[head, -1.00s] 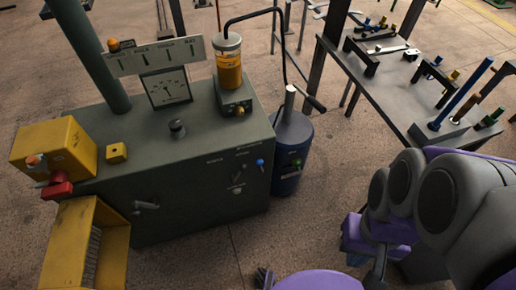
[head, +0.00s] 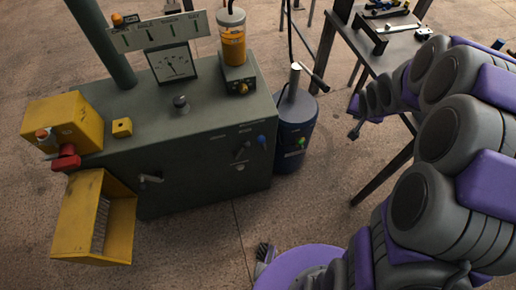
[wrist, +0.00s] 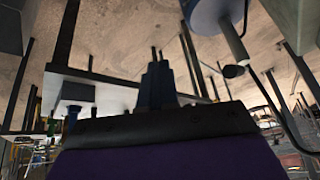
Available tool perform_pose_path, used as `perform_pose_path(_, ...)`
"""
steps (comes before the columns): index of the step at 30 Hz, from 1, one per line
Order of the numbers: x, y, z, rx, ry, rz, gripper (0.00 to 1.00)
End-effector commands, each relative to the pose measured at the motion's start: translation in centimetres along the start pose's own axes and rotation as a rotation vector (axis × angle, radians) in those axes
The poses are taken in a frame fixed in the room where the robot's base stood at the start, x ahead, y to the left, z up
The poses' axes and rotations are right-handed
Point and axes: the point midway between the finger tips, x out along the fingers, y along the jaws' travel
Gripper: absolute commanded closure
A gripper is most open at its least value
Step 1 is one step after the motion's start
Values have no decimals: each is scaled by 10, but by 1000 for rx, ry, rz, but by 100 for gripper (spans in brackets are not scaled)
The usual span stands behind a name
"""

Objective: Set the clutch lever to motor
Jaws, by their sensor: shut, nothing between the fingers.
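The grey-green machine cabinet (head: 200,140) stands left of centre in the head view. Its front face carries a small lever (head: 242,151) near the right end, with tiny labels around it that I cannot read, and a blue knob (head: 262,139) beside it. A grey handle (head: 148,179) is lower left on the same face. I cannot tell for sure which is the clutch lever or its setting. My gripper (head: 354,132) is shut and empty, right of the cabinet and apart from it. Its dark fingers also show in the wrist view (wrist: 157,84).
A dark blue cylinder (head: 297,132) with an angled handle stands between the cabinet and my gripper. A rack table (head: 372,62) with tools is behind my arm. A yellow open bin (head: 118,235) and yellow box (head: 75,115) are at the left.

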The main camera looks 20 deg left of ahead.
Motion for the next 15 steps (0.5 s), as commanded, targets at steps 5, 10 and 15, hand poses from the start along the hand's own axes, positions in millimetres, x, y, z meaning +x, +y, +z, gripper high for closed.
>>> perform_pose_path(5, 66, -34, -20, 30, 82, -124, 100)
perform_pose_path(10, 121, -70, -23, 73, 137, -275, 100)
perform_pose_path(15, 167, -100, -12, 136, 164, -449, 100)
